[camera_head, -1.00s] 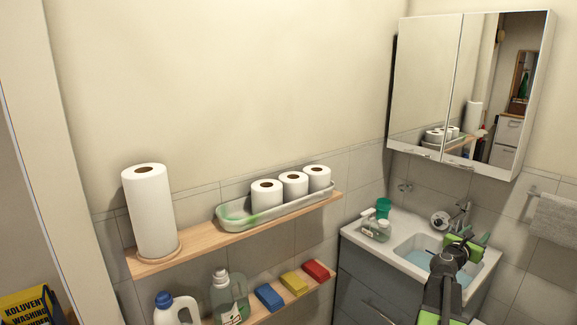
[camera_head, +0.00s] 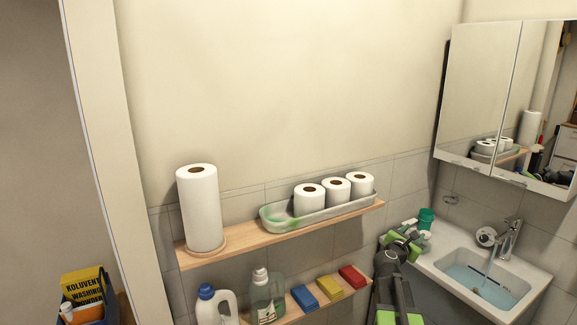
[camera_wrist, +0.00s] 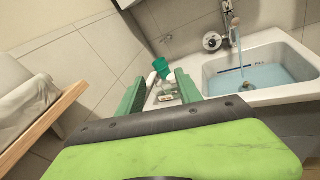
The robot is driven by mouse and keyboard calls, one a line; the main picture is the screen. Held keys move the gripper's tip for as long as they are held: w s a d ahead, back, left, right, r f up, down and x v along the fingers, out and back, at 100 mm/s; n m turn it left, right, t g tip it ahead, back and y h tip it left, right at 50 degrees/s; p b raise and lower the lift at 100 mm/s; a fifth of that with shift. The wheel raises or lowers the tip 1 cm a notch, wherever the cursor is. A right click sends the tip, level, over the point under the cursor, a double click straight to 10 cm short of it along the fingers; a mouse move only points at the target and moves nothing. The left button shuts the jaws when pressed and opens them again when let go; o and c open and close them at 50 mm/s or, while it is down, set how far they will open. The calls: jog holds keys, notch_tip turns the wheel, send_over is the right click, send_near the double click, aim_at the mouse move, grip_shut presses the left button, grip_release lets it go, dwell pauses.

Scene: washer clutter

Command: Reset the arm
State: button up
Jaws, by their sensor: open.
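My gripper (camera_head: 403,243) has green fingers and is at the left end of the sink counter in the head view, in front of the soap bottle and green cup. In the wrist view my gripper (camera_wrist: 160,90) shows two green fingers spread apart with nothing between them. A clear soap bottle (camera_wrist: 166,93) and a green cup (camera_wrist: 161,73) show beyond the fingertips. My arm rises from the lower edge of the head view.
A wooden shelf (camera_head: 240,243) holds a paper towel roll (camera_head: 200,210) and a tray (camera_head: 280,222) with toilet rolls. A lower shelf holds bottles and blue, yellow and red sponges (camera_head: 328,285). The sink (camera_head: 485,282) holds water, under a mirror cabinet (camera_head: 505,100).

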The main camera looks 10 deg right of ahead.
jog(key=s+a+f+m+g+y+p, duration=0.1)
jog(key=a+f+m+g+y, duration=0.3)
jog(key=a, duration=1)
jog(key=s+a+f+m+y+p, duration=0.1)
jog(key=s+a+f+m+y, duration=0.15)
jog(key=a+f+m, duration=0.85)
jog(key=s+a+f+m+g+y, duration=0.2)
jog(key=s+a+m+g+y, duration=0.1)
jog(key=s+a, duration=0.3)
jog(key=s+a+f+m+g+y, duration=0.1)
jog(key=s+a+m+g+y, duration=0.2)
jog(key=s+a, duration=0.4)
jog(key=a+m, duration=0.1)
jog(key=a, duration=0.3)
jog(key=shift+s+f+m, duration=0.15)
jog(key=shift+f+m, duration=0.15)
jog(key=shift+f, duration=0.1)
jog(key=shift+y, duration=0.25)
jog(key=shift+c, duration=0.6)
jog(key=shift+d, duration=0.1)
